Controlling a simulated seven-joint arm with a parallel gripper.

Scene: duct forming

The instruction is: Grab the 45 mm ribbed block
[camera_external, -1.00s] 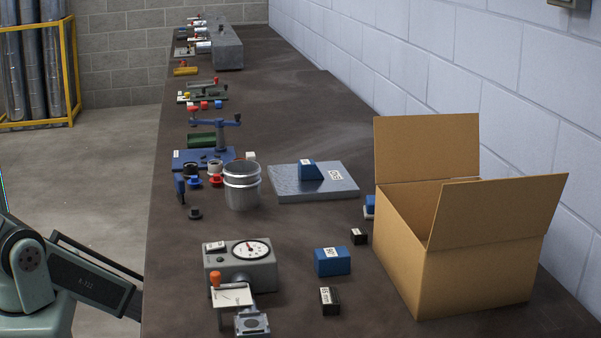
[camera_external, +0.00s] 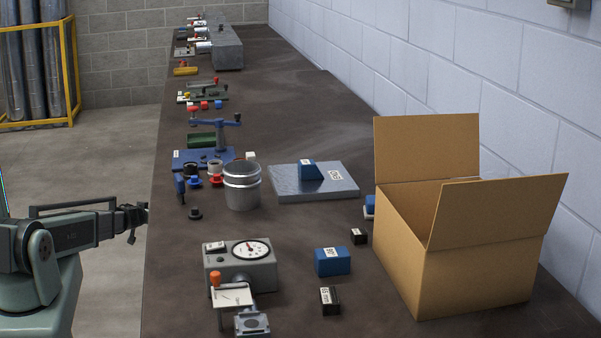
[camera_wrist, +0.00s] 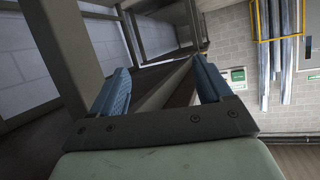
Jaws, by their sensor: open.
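A small black block (camera_external: 330,300) with a white label stands at the front of the bench, right of the grey dial gauge. Its label seems to read 45 mm, but the print is too small to be sure, and ribs cannot be made out. A smaller black block (camera_external: 359,236) with a white label stands farther back, beside the cardboard box. My gripper (camera_external: 138,222) is at the bench's left edge, well left of both blocks. In the wrist view my gripper (camera_wrist: 160,82) has its two blue-padded fingers apart with nothing between them; no block shows there.
A blue labelled block (camera_external: 332,262) is just behind the front black block. The dial gauge (camera_external: 240,268) and metal can (camera_external: 242,186) stand between my gripper and the blocks. An open cardboard box (camera_external: 480,265) is on the right. Bare bench (camera_external: 400,325) lies in front.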

